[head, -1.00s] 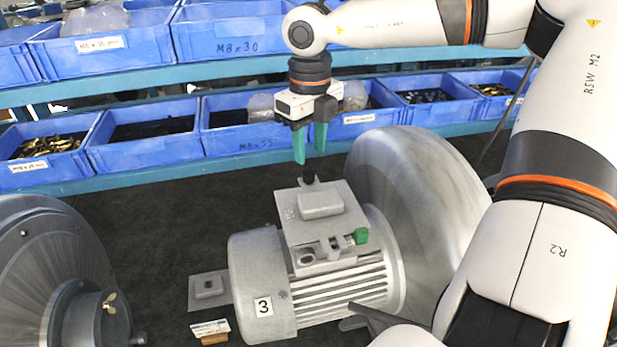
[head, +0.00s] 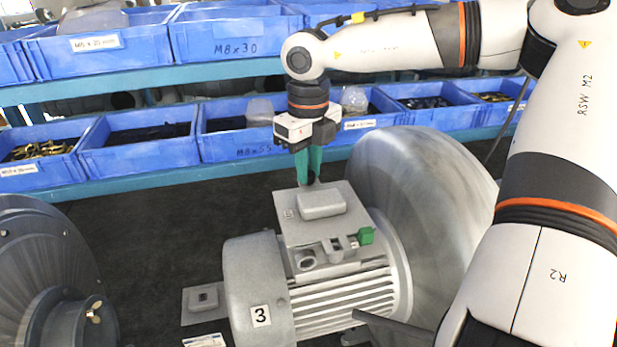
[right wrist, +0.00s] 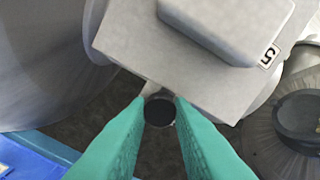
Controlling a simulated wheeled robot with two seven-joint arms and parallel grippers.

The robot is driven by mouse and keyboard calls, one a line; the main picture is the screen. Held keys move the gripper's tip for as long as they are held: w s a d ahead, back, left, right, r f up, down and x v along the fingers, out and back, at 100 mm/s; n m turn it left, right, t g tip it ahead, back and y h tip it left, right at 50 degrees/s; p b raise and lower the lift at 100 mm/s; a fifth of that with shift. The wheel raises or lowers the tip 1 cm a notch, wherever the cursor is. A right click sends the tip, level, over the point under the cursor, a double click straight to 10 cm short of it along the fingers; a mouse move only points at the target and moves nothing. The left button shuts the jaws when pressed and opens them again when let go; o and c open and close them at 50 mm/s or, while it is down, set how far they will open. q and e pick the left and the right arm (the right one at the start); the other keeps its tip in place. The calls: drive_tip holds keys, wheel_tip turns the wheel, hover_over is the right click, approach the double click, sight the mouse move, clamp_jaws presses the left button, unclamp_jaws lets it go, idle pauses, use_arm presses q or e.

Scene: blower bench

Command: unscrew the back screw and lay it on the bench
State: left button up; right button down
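The back screw (right wrist: 159,110) has a round black head and sits at the far edge of the grey terminal box (head: 322,217) on top of the motor (head: 262,275). My right gripper (head: 309,182) points down at it with green fingers. In the right wrist view the fingertips (right wrist: 160,104) lie on both sides of the screw head and appear to touch it. In the head view the fingers mostly hide the screw. My left gripper is not in view.
A large grey blower housing (head: 430,200) stands right of the motor. Another dark round housing (head: 45,265) is at the left. Blue bins (head: 140,155) line the back shelf.

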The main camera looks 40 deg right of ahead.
drive_tip(key=shift+n, duration=0.8)
drive_tip(key=n, duration=1.1)
drive_tip(key=shift+n, duration=0.3)
drive_tip(key=n, duration=0.6)
drive_tip(key=shift+r, duration=0.1)
drive_tip(key=n, duration=0.6)
drive_tip(key=shift+p, duration=0.4)
